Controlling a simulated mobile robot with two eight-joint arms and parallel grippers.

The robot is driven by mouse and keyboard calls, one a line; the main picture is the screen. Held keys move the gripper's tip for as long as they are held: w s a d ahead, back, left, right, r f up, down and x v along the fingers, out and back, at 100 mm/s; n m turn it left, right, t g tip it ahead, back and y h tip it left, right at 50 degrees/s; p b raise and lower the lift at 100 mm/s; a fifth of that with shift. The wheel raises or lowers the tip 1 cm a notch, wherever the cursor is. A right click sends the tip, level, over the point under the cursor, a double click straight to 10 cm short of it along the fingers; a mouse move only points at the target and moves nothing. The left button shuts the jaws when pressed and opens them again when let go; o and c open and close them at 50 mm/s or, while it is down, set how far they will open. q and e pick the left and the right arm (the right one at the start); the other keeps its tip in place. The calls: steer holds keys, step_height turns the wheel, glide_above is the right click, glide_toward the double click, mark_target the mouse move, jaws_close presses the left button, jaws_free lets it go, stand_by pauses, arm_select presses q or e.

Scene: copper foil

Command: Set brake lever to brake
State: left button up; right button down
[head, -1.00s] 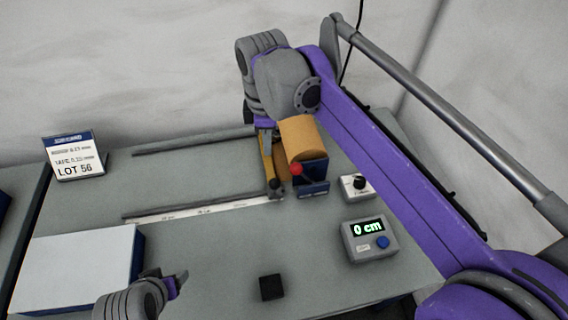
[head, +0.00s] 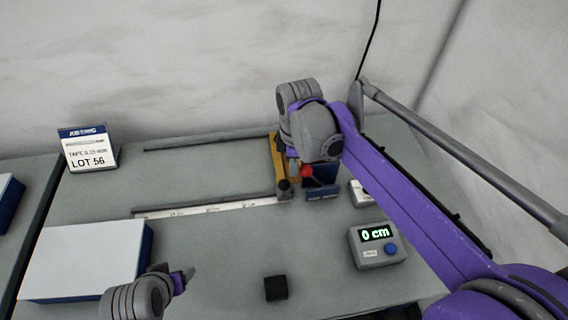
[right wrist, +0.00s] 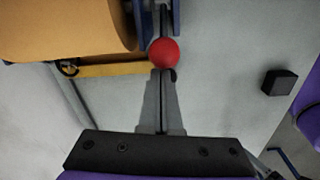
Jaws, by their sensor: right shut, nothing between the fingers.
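The brake lever's red ball knob (head: 306,171) stands at the front of the blue roll stand (head: 322,176). My right gripper (head: 293,167) is beside the knob, partly hidden by my own wrist. In the right wrist view my right gripper (right wrist: 161,76) is shut and empty, its tips just below the red knob (right wrist: 164,52). I cannot tell whether they touch it. The copper roll (right wrist: 65,28) is at the upper left there; my arm hides most of it in the head view. My left gripper (head: 186,275) is low over the table's front, its jaws unclear.
A yellow arm (head: 276,160) with a black knob is left of the stand. A display box (head: 377,246) reads 0 cm. A black block (head: 276,288), a white-topped blue box (head: 85,255) and a LOT 56 sign (head: 88,149) stand around. The middle of the table is clear.

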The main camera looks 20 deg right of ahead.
mark_target(306, 165)
steer(key=shift+d+r, duration=0.1)
steer(key=shift+d, duration=0.05)
stand_by(0.3)
